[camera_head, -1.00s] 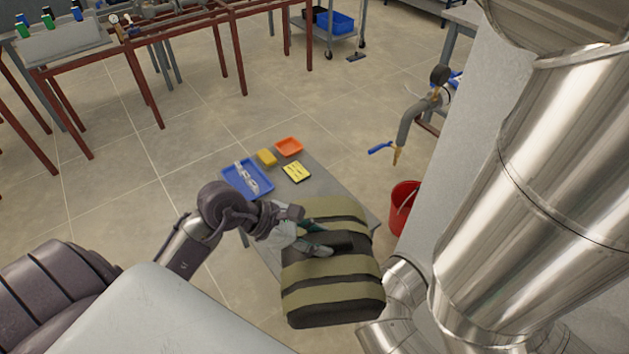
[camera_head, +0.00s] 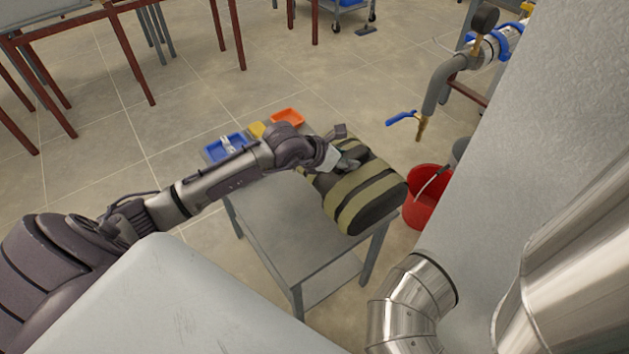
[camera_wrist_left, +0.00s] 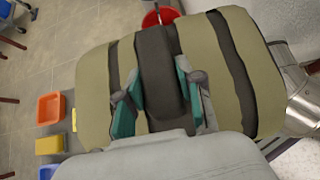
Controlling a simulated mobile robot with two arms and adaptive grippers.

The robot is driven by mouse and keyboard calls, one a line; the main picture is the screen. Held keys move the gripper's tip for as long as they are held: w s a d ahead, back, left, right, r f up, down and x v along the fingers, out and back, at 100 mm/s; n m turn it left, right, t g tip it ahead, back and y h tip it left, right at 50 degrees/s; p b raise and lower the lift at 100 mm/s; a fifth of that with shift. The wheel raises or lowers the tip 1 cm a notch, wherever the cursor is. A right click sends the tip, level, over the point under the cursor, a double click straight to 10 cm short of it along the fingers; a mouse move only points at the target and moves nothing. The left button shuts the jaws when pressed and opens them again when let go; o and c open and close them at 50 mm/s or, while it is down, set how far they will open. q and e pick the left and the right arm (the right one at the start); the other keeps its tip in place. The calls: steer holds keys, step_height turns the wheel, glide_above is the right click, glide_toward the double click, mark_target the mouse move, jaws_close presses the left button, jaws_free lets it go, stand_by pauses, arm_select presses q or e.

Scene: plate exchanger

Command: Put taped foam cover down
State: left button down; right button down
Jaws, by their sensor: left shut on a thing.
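My left gripper (camera_head: 350,162) is at the cover's upper left side. In the left wrist view, the gripper's teal-padded fingers (camera_wrist_left: 158,98) are shut on a dark raised strip in the middle of the cover (camera_wrist_left: 233,60). The cover hides the table's far right corner. My right gripper is not in view.
A blue tray (camera_head: 226,148), a yellow sponge (camera_head: 257,130) and an orange tray (camera_head: 287,117) are at the table's far end. A red bucket (camera_head: 424,205) stands right of the table. Shiny metal pipework (camera_head: 412,300) is at the lower right. The table's near part is bare.

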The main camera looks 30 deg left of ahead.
mark_target(309, 176)
arm_select(q)
steer(key=a+f, duration=0.1)
steer(key=a, duration=0.1)
steer(key=s+a+f, duration=0.1)
steer(key=a, duration=0.1)
steer(key=s+a+f, duration=0.1)
steer(key=a+f, duration=0.1)
steer(key=shift+s+a+f, duration=0.1)
steer(key=shift+s+a, duration=0.15)
steer(key=shift+a, duration=0.05)
steer(key=shift+f, duration=2)
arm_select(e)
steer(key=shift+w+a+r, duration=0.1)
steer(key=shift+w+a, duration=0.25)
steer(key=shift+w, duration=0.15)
arm_select(q)
steer(key=shift+f, duration=0.1)
steer(key=c, duration=0.7)
jaws_free()
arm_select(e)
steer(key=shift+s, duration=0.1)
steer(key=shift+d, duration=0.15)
